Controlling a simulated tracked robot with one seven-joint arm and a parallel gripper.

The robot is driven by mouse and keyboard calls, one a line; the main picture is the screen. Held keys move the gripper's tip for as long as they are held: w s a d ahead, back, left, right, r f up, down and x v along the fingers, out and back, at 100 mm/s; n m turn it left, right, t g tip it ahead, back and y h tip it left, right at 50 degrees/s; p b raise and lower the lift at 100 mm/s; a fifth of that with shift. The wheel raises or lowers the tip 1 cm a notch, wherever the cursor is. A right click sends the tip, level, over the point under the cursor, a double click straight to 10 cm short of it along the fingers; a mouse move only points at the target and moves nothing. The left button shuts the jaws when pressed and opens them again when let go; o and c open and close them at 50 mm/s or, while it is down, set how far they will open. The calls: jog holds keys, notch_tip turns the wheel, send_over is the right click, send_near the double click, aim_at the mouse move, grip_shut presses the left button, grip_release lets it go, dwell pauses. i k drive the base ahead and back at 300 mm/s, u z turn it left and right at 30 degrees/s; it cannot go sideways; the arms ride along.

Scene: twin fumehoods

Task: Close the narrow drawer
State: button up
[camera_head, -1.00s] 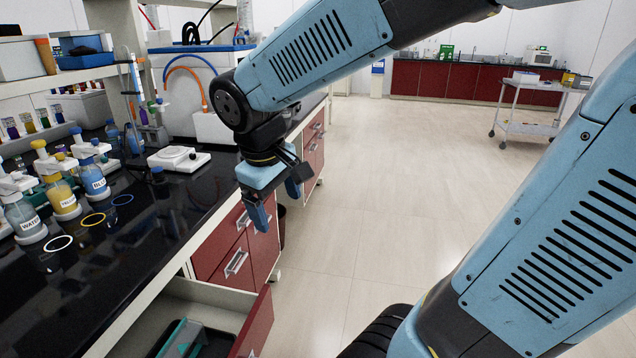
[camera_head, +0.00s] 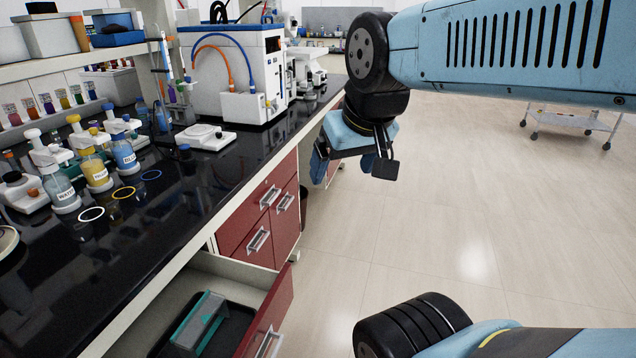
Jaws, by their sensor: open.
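An open red-fronted drawer (camera_head: 272,318) sticks out from under the black bench at the bottom of the view. Inside it lie a dark tray and a green-edged clear box (camera_head: 198,322). Its front panel and part of its handle show; the lower part is cut off by the frame. My gripper (camera_head: 345,165) hangs beyond the drawer, to the right of the bench edge, above the floor. It is open and empty, apart from the drawer. Behind the open drawer are shut red drawers (camera_head: 258,241) with metal handles.
The black bench top (camera_head: 185,222) holds several labelled bottles (camera_head: 96,173), a small white balance (camera_head: 206,137) and a white instrument (camera_head: 245,75). A white cart (camera_head: 572,120) stands far right. The floor (camera_head: 430,225) right of the bench is clear.

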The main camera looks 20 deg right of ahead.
aim_at(258, 299)
jog(key=u, duration=0.4)
jog(key=k, duration=1.6)
jog(key=z, duration=0.5)
jog(key=i, duration=1)
jog(key=u, duration=0.1)
